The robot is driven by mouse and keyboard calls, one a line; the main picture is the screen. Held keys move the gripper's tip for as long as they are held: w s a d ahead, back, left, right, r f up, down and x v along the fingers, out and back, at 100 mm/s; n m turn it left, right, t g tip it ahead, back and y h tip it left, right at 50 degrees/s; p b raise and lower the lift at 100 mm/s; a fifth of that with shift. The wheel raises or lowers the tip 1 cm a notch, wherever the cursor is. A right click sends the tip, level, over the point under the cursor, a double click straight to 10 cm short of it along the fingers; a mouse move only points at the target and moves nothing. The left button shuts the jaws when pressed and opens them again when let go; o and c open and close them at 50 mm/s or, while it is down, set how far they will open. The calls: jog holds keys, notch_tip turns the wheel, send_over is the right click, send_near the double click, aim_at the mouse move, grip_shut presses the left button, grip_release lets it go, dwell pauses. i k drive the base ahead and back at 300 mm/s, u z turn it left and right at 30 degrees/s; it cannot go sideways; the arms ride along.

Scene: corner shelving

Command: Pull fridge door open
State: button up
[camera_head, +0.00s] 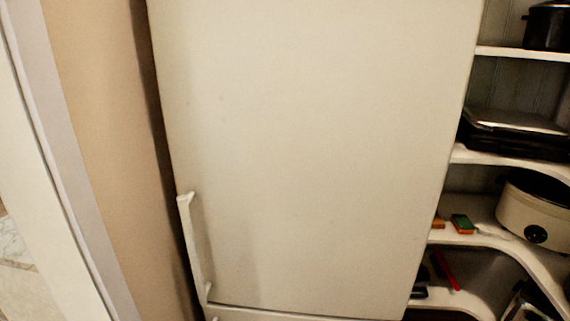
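The fridge door (310,150) is a large cream-white panel that fills the middle of the head view. It looks shut, with its lower edge meeting a second panel (290,314) at the bottom of the picture. A white vertical handle (195,248) is fixed along the door's lower left edge. A small part of another handle (214,318) shows just below it. My gripper is not in view, and nothing touches the handle.
White corner shelves (490,238) stand close at the right of the fridge. They hold a slow cooker (533,218), a dark flat appliance (515,133) and a black pot (548,27). A tan wall (100,130) and a pale door frame (50,150) stand at the left.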

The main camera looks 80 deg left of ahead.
aim_at(311, 142)
jog(key=u, duration=0.8)
jog(key=k, duration=1.05)
jog(key=u, duration=1.05)
jog(key=i, duration=0.75)
jog(key=u, duration=0.2)
jog(key=k, duration=1.15)
jog(key=u, duration=0.4)
jog(key=i, duration=0.65)
jog(key=z, duration=0.4)
